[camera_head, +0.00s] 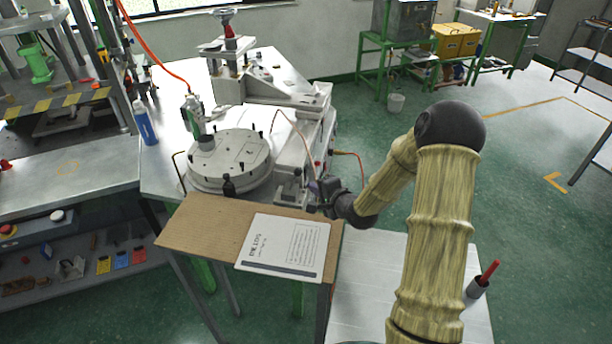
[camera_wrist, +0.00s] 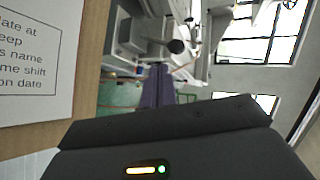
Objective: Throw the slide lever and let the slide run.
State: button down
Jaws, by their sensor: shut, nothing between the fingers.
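The wax injection machine (camera_head: 309,129) stands on the grey table, with a round mould plate (camera_head: 231,160) at its left front. My gripper (camera_head: 314,187) is at the machine's right front, beside the notice board. In the wrist view its purple-grey fingers (camera_wrist: 159,84) are together and empty, pointing at the machine. A round black knob (camera_wrist: 176,46) shows just beyond the fingertips; it looks like the end of a lever, but I cannot tell whether it is the slide lever. I cannot tell whether the fingers touch it. The slide itself is not clear in either view.
A brown board (camera_head: 190,222) with a white printed sheet (camera_head: 283,245) stands at the table's front, close to my gripper. An orange hose (camera_head: 150,45) hangs to the injector. A blue bottle (camera_head: 145,122) stands left. A red-handled tool in a cup (camera_head: 478,287) is at right.

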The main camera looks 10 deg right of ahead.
aim_at(300, 175)
jog(key=w, duration=0.2)
jog(key=w+a+p, duration=0.2)
jog(key=w, duration=0.1)
jog(key=shift+w+f, duration=0.1)
jog(key=shift+w, duration=0.2)
jog(key=shift+a+r, duration=0.1)
jog(key=shift+r, duration=0.1)
